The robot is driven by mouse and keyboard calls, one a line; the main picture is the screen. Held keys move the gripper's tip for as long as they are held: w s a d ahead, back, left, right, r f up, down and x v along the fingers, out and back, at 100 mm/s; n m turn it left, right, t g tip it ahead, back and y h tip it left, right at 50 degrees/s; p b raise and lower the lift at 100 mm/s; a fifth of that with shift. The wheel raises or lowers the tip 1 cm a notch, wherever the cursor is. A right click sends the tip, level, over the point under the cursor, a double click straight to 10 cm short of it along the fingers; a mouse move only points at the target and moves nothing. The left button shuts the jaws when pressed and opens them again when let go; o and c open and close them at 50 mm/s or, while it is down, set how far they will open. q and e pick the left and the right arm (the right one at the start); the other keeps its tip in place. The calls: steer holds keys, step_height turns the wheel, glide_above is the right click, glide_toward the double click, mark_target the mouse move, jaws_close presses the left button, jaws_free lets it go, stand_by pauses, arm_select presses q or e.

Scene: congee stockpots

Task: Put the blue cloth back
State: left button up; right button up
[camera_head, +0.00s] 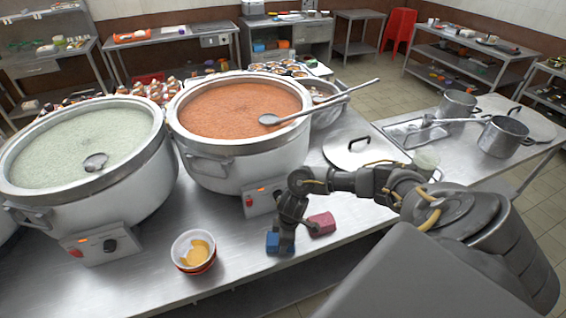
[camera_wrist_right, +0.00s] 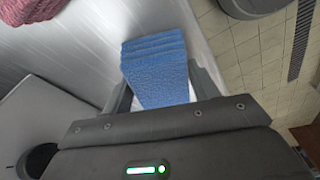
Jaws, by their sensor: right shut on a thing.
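The blue cloth (camera_head: 273,240) is a small folded block at the front part of the steel counter, left of a red folded cloth (camera_head: 322,223). My right gripper (camera_head: 281,246) reaches down to it and is shut on it. In the right wrist view the blue cloth (camera_wrist_right: 156,70) shows its stacked folds between the two fingers of the gripper (camera_wrist_right: 160,92). I cannot tell whether the cloth touches the counter or is slightly above it. My left gripper is not in view.
A pot of red congee (camera_head: 243,107) and a pot of green congee (camera_head: 82,150) stand behind and left. Stacked bowls (camera_head: 194,252) are on the counter to the left. A round lid (camera_head: 362,151) and small pots (camera_head: 503,136) lie to the right.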

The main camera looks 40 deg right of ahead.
steer(key=o, duration=0.9)
steer(key=shift+f, duration=0.1)
steer(key=shift+o, duration=0.2)
step_height(320, 180, up, 12)
steer(key=s+d, duration=0.1)
steer(key=shift+s+d, duration=0.15)
steer(key=shift+d, duration=0.05)
